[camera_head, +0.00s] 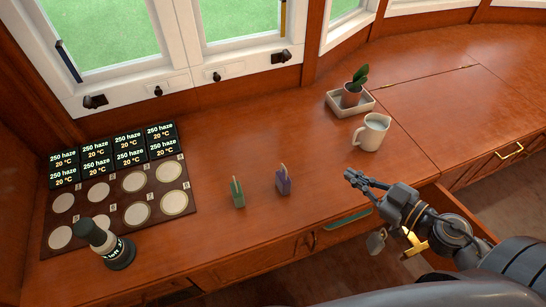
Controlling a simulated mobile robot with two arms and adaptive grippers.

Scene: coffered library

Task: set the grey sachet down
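A small grey sachet (376,242) with a pale loop at its top shows below my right gripper, in front of the desk's front edge. It looks slightly tilted, and I cannot tell what it rests on or hangs from. My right gripper (354,179) is over the desk's front part, its fingertips apart from the sachet. Its fingers look close together, and I cannot tell whether they are shut. A green sachet (237,193) and a purple sachet (283,181) stand upright on the desk (225,150) to the left. My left gripper is not in view.
A white mug (371,132) and a plant (353,87) in a tray (366,107) stand behind my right gripper. A dark board (113,208) with pale discs, several black labels and a dark bottle (117,252) are at left. An open drawer (458,207) is partly behind my arm.

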